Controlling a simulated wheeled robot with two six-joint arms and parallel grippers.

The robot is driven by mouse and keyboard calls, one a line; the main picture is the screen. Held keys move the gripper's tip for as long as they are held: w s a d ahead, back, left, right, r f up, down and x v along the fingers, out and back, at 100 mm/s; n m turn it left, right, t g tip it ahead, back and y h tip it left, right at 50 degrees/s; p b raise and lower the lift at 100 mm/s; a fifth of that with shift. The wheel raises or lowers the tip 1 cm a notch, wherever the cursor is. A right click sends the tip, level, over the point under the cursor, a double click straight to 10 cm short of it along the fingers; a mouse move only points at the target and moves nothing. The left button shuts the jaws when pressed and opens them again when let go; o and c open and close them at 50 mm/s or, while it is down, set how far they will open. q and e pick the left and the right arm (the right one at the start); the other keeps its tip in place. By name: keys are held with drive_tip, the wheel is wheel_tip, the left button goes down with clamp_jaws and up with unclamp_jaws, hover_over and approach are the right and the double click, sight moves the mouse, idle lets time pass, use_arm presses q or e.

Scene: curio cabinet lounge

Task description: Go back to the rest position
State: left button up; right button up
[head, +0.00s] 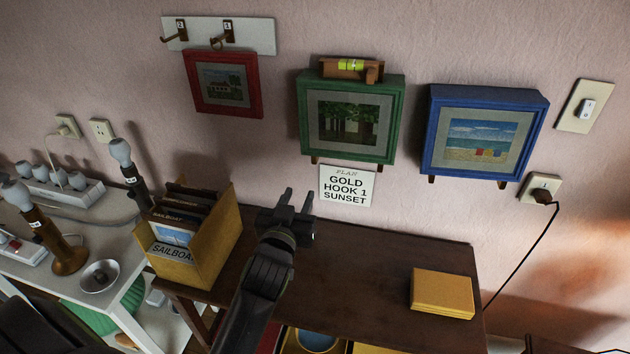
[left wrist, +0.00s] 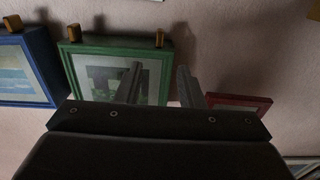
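My left gripper (head: 288,212) is over the dark wooden cabinet top (head: 350,268), in front of the wall. Its two fingers stand apart with nothing between them. In the left wrist view the open fingers (left wrist: 158,85) show in front of the green-framed picture (left wrist: 120,68). The green frame (head: 301,118) hangs on the wall with a level (head: 350,66) on top. A red-framed picture (head: 260,85) hangs to its left below a hook board (head: 252,37), and a blue-framed picture (head: 543,112) hangs to its right. My right gripper is not in view.
A yellow box (head: 442,293) lies on the cabinet top at the right. A yellow card holder (head: 216,243) stands at its left end. A white table (head: 120,268) with lamps is at the left. A plan sign (head: 346,187) is on the wall. The middle of the cabinet top is clear.

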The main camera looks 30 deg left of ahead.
use_arm(q)
drive_tip(key=s+a+f+g, duration=0.4)
drive_tip(key=s+f+g, duration=0.3)
drive_tip(key=s+f, duration=0.45)
drive_tip(key=s+d+f+m+g+h, duration=0.1)
drive_tip(key=s+f+g, duration=0.25)
drive_tip(key=s, duration=0.55)
drive_tip(key=s+f+m+g+h, duration=0.1)
drive_tip(key=s+f+g, duration=0.25)
drive_tip(key=s, duration=0.55)
wheel_tip(320, 180, down, 23)
drive_tip(key=a+g, duration=0.1)
drive_tip(key=s+d+f+g, duration=0.1)
drive_tip(key=s+f, duration=1.4)
drive_tip(key=f, duration=0.1)
drive_tip(key=shift+s+h, duration=0.15)
drive_tip(key=shift+h, duration=0.25)
